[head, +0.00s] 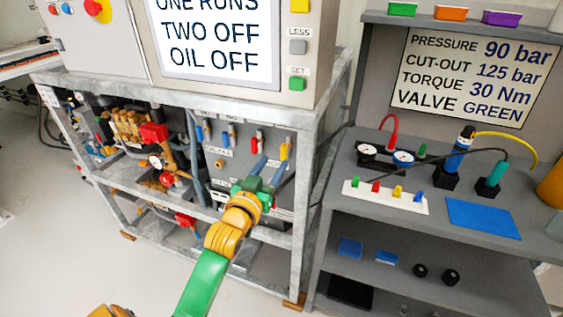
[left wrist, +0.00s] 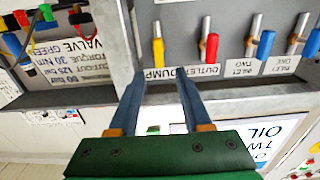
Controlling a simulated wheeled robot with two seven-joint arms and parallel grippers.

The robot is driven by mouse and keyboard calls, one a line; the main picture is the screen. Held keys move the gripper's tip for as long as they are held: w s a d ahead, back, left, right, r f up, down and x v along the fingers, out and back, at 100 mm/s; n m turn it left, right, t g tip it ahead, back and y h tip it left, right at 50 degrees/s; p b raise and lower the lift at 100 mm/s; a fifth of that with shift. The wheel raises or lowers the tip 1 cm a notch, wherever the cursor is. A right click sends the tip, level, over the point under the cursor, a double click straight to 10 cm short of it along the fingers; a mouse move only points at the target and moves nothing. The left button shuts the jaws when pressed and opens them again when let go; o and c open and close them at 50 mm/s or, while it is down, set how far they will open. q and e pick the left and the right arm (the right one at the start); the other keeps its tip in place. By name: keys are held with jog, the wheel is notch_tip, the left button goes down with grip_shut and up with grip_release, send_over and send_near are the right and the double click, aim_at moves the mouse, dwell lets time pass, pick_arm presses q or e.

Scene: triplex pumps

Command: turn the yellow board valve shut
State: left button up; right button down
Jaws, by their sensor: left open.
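The yellow board valve (head: 285,151) is a lever at the right end of a row on the grey board (head: 273,196). In the left wrist view, which is upside down, its yellow grip (left wrist: 158,50) sits on a metal stem in line with the lever row. My left gripper (head: 277,160) is open and empty just in front of the board. In the left wrist view its fingertips (left wrist: 160,71) stand on either side of the line of the yellow grip, close to its end. I cannot tell whether they touch it. My right gripper is not in view.
A red lever (left wrist: 211,46) stands beside the yellow one, with blue levers (left wrist: 265,44) beyond. A galvanised frame post (head: 301,205) rises close to the right. The grey bench (head: 464,172) with a sign (head: 474,78) reading "VALVE GREEN" stands farther right.

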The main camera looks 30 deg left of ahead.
aim_at(283, 150)
pick_arm(q)
jog(key=x, duration=0.6)
jog(key=shift+w, duration=0.25)
grip_shut()
